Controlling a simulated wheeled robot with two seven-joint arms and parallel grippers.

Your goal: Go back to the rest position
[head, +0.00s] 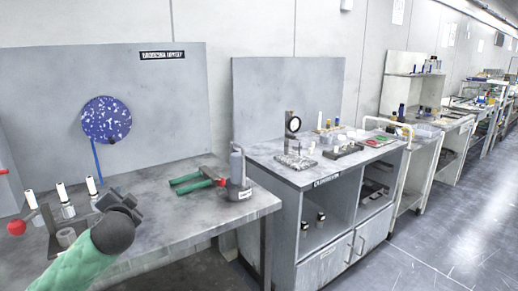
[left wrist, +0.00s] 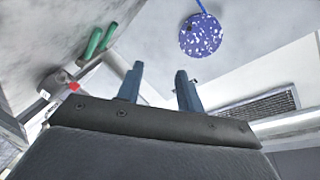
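My left gripper (head: 120,198) is at the lower left in the head view, dark grey at the end of my green arm, over the near part of the left bench (head: 165,212). In the left wrist view its two fingers (left wrist: 158,77) stand apart with nothing between them. A blue speckled disc (head: 106,120) is upright by the back panel with a blue strip below it; it also shows in the left wrist view (left wrist: 201,36). A green-handled tool (head: 195,180) lies on the bench, apart from the gripper. My right gripper is not in view.
White-topped cylinders (head: 62,194) and a red ball (head: 16,227) are close left of my left gripper. A grey bottle (head: 237,170) stands at the bench's right end. A second bench (head: 318,178) carries a round lens stand (head: 292,125). The floor (head: 445,230) at right is clear.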

